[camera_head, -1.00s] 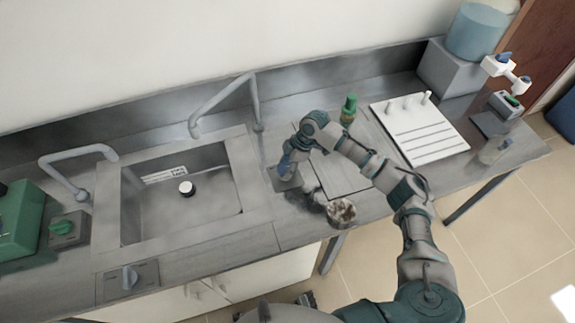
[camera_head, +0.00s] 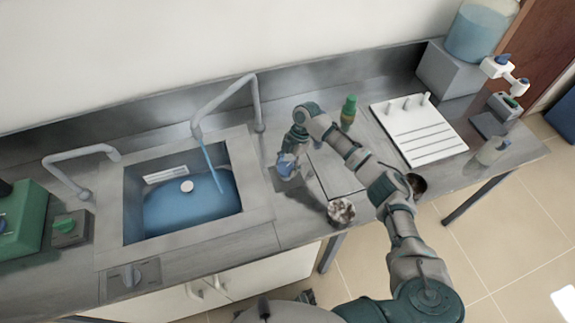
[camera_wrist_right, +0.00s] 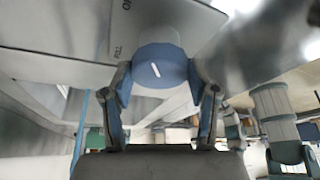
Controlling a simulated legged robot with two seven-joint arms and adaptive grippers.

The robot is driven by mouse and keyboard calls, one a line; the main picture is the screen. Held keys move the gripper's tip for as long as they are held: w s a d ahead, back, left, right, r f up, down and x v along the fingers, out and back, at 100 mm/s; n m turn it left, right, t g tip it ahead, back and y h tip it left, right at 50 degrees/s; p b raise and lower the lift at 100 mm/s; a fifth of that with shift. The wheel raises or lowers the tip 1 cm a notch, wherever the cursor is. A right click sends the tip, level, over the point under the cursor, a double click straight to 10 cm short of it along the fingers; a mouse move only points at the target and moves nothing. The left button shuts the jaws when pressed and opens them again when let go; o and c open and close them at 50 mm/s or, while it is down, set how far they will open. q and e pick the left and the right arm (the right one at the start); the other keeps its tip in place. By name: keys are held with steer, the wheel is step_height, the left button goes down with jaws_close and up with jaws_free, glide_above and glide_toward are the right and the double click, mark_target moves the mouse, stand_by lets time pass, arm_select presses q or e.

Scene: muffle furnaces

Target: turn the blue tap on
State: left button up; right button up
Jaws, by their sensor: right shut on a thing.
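The blue tap knob (camera_wrist_right: 160,72), round with a white line mark, sits between the two fingers of my right gripper (camera_wrist_right: 164,108) in the right wrist view. The right gripper is shut on it. In the head view the right gripper (camera_head: 288,160) reaches down at the knob's plate (camera_head: 288,182), right of the sink, and mostly hides the knob. A blue water stream (camera_head: 211,166) runs from the right spout (camera_head: 225,95) into the sink (camera_head: 250,190), where blue water (camera_head: 190,212) covers the floor. My left gripper is not in view.
A green knob (camera_head: 66,226) and a left spout (camera_head: 80,155) stand left of the sink; a grey knob (camera_head: 130,276) is in front. A metal-coloured cup (camera_head: 341,211), green-capped bottle (camera_head: 348,112) and white rack (camera_head: 420,135) are on the right.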

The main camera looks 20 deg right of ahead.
steer(key=shift+w+a+r, duration=0.1)
steer(key=shift+w+r, duration=0.1)
steer(key=shift+r, duration=0.1)
steer(key=o, duration=1.1)
steer(key=shift+c, duration=0.2)
steer(key=shift+o, duration=0.5)
steer(key=shift+s+f, duration=0.1)
steer(key=shift+f, duration=0.05)
steer(key=v, duration=1.2)
steer(key=shift+a, duration=0.1)
